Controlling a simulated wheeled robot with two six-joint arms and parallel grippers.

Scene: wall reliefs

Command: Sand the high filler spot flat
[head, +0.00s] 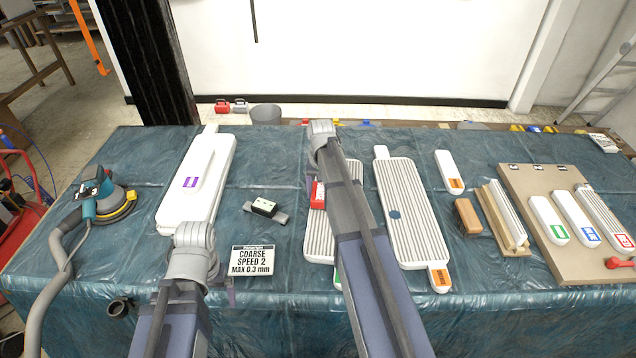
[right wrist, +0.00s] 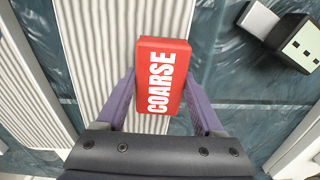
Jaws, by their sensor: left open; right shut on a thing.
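A dark blue-grey round spot (head: 395,214) sits on the ribbed white panel (head: 425,190) right of my right arm. In the right wrist view my right gripper (right wrist: 158,88) is shut on a red block marked COARSE (right wrist: 163,60). In the head view the red block (head: 318,194) shows beside my right forearm, over another ribbed panel (head: 319,240); I cannot tell whether they touch. That panel is partly hidden by my arm. My left gripper (head: 231,288) is open near the COARSE SPEED 2 MAX 0.3 mm sign (head: 252,260), mostly hidden by its wrist.
A hose-fed power sander (head: 100,198) stands at the left. A brown block (head: 467,216), a wooden holder (head: 503,220) and a board with labelled pieces (head: 540,190) occupy the right.

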